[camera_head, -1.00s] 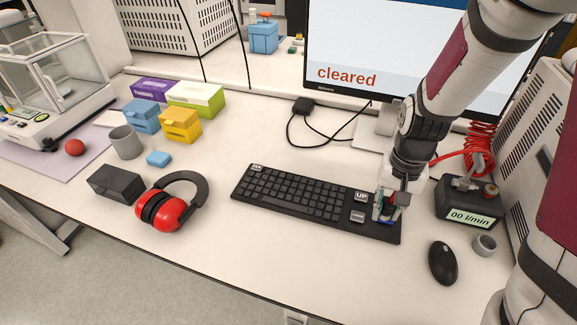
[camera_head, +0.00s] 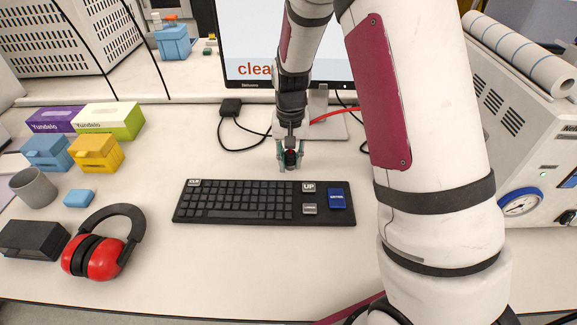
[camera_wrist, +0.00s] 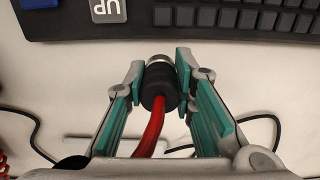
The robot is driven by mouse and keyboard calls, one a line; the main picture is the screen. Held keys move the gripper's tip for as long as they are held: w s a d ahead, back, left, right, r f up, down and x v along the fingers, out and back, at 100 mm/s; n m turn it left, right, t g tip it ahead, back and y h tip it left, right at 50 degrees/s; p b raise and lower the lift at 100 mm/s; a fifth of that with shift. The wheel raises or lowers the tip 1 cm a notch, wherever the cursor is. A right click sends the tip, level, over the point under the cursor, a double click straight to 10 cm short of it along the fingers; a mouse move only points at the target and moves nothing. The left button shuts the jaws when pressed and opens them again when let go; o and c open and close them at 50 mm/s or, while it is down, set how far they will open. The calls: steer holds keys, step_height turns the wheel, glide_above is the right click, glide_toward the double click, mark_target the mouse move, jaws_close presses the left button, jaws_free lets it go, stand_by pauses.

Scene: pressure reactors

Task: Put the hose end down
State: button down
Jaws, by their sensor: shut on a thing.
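My gripper (camera_head: 289,162) is just behind the keyboard, on the monitor side, over the white bench. In the wrist view my gripper (camera_wrist: 160,68) has its green pads closed on the hose end (camera_wrist: 159,88). The hose end is a black sleeve with a metal tip, and the tip points toward the keyboard. A red hose (camera_wrist: 150,135) runs from it toward the bottom of the wrist view. The red hose also shows behind my arm in the head view (camera_head: 335,115). I cannot tell whether the hose end touches the bench.
The black keyboard (camera_head: 235,218) has UP and blue keys at its right end. The monitor (camera_head: 245,45) stands behind my gripper, with a black cable (camera_head: 232,149) to the left. Red earmuffs (camera_head: 98,258) lie at left.

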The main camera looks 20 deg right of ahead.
mark_target(289, 167)
steer(key=shift+w+f, duration=0.15)
steer(key=shift+w, duration=0.35)
steer(key=shift+f, duration=1.65)
steer(key=shift+f, duration=0.2)
steer(key=c, duration=1.3)
jaws_free()
steer(key=shift+c, duration=0.2)
steer(key=shift+r, duration=0.1)
